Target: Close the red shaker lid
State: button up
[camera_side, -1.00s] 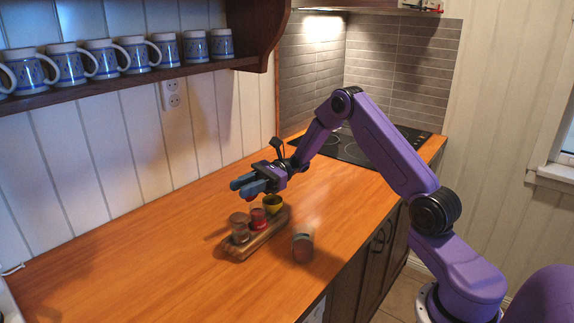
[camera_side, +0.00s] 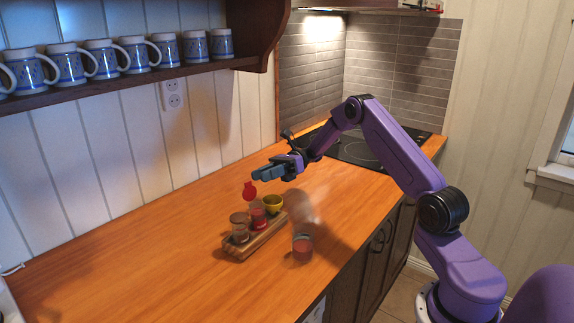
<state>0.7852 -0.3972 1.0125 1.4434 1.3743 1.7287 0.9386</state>
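The red shaker (camera_side: 258,214) stands in the middle of a small wooden tray (camera_side: 240,253) on the counter. A red lid piece (camera_side: 249,191) shows above and left of it, raised off the shaker's mouth; I cannot make out a hinge. My gripper (camera_side: 262,174) is above and slightly right of the red lid, with its blue fingers pointing left. A small gap seems to separate it from the lid. I see nothing held, but whether the fingers are open or shut is unclear at this size.
A brown-topped glass shaker (camera_side: 240,229) and a yellow cup-like shaker (camera_side: 272,204) flank the red one. A glass jar (camera_side: 302,247) with reddish contents stands right of the tray, with a faint clear shape above it. The counter (camera_side: 130,260) at left is clear.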

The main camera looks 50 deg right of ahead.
aim_at(249, 191)
jog(key=d+m, duration=0.2)
jog(key=d, duration=0.7)
jog(key=shift+s+f, duration=0.15)
jog(key=shift+s, duration=0.05)
jog(key=a+n, duration=0.1)
jog(key=a, duration=0.4)
jog(key=a+n, duration=0.1)
jog(key=a, duration=0.5)
jog(key=a+n, duration=0.1)
jog(key=a, duration=0.5)
jog(key=shift+w+a+r+n, duration=0.2)
jog(key=shift+w+r+n, duration=0.1)
jog(key=shift+w+n, duration=0.1)
jog(key=shift+s, duration=0.1)
grip_shut()
